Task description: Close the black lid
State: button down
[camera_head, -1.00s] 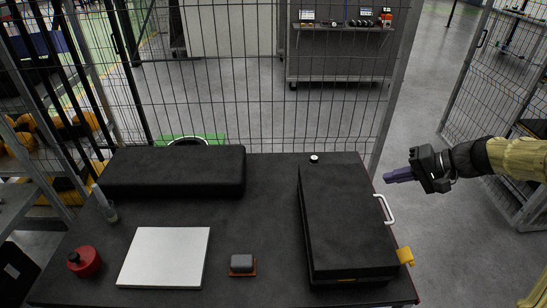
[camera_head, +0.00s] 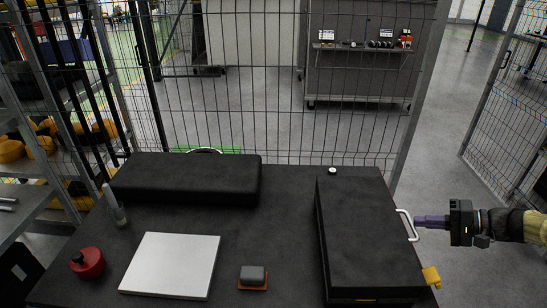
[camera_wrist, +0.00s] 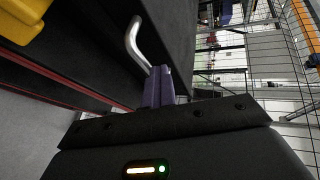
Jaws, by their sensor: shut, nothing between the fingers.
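A long black case with a black lid (camera_head: 368,232) lies at the right end of the dark table, and its lid looks down. A silver handle (camera_head: 407,225) is on its right side, and a yellow latch (camera_head: 431,277) is near its front right corner. My gripper (camera_head: 418,221) is at the right of the case, its purple fingers shut and empty, at or very close to the handle. In the wrist view the fingertips (camera_wrist: 160,72) are by the lower end of the silver handle (camera_wrist: 136,42); I cannot tell whether they touch. The yellow latch (camera_wrist: 20,22) shows at upper left.
Another black case (camera_head: 186,180) lies at the back left of the table. A white panel (camera_head: 170,264), a red container (camera_head: 88,263), a bottle (camera_head: 114,205) and a small grey block (camera_head: 253,275) stand on the table. A wire fence (camera_head: 280,85) rises behind.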

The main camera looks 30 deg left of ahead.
jog(key=shift+d+f, duration=0.2)
jog(key=shift+f, duration=0.25)
jog(key=shift+s, duration=0.1)
jog(key=w+d+r+p, duration=0.1)
jog(key=d+r, duration=0.6)
jog(key=d, duration=0.3)
jog(key=shift+w+r, duration=0.25)
jog(key=shift+w, duration=0.05)
jog(key=shift+a, duration=0.15)
